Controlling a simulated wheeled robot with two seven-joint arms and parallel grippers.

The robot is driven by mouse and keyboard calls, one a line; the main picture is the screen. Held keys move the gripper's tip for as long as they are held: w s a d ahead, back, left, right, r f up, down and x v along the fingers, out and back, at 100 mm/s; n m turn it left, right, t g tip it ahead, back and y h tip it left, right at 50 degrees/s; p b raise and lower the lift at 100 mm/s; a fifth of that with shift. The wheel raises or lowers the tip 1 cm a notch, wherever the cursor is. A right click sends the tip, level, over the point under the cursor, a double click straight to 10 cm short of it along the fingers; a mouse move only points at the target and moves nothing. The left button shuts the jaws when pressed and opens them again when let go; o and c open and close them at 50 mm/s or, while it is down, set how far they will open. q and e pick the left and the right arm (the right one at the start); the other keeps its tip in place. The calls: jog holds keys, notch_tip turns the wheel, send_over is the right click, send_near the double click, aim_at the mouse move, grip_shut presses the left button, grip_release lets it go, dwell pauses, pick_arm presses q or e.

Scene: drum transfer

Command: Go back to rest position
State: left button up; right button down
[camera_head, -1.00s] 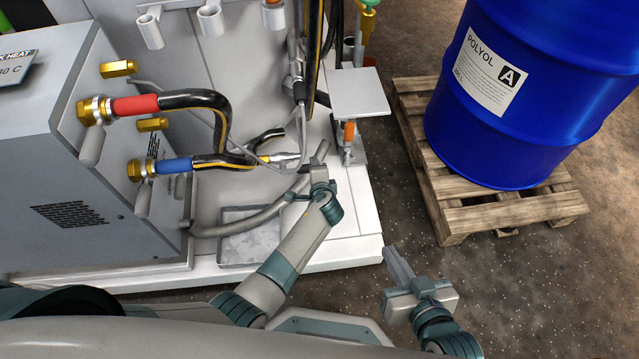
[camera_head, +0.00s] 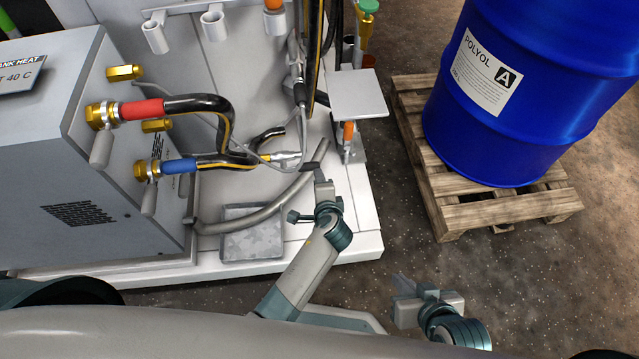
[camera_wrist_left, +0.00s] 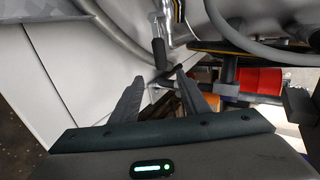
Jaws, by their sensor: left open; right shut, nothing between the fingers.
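My left gripper (camera_head: 319,168) is above the white machine base in the head view, near the end of a grey hose (camera_head: 270,212). In the left wrist view its two fingers (camera_wrist_left: 158,95) are apart, and I see nothing held between them. A dark hose end or handle (camera_wrist_left: 159,50) shows just beyond the fingertips. My right gripper (camera_head: 403,285) is low in the head view, over the floor in front of the pallet. Its fingers are together and empty, touching nothing that I can see.
A blue drum (camera_head: 535,95) labelled POLYOL A stands on a wooden pallet (camera_head: 510,208) at the right. A grey heater cabinet (camera_head: 70,190) with red and blue hose fittings is at the left. A metal tray (camera_head: 252,235) lies on the white base. Speckled floor (camera_head: 540,290) is clear at front right.

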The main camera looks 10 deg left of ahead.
pick_arm(q)
jog(key=shift+s, duration=0.1)
dwell(0.4)
